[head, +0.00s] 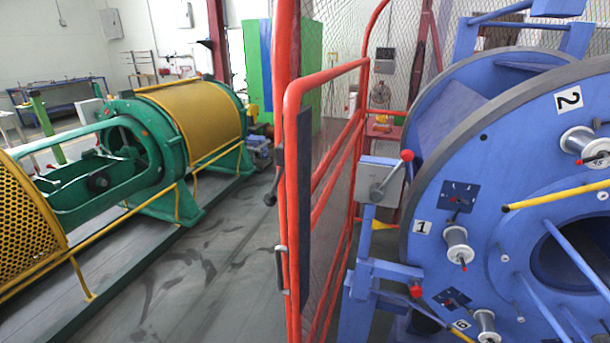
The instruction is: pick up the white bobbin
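Several white bobbins sit on the blue face of the large round strander disc (470,150) at the right. One white bobbin (457,240) is beside the label 1, with a red-tipped pin sticking out of it. Another white bobbin (580,141) is below the label 2 near the right edge. A third bobbin (486,321) is beside the label 6 at the bottom, partly cut off by the frame. I cannot tell which of them the task means. Neither of my grippers shows in the head view.
A red fence frame with mesh (292,200) stands in the middle, left of the disc. A grey box with a red-knobbed lever (381,181) stands on a blue post (359,290). A yellow bar (560,195) crosses the disc. A green and yellow machine (195,115) fills the left; grey floor lies between.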

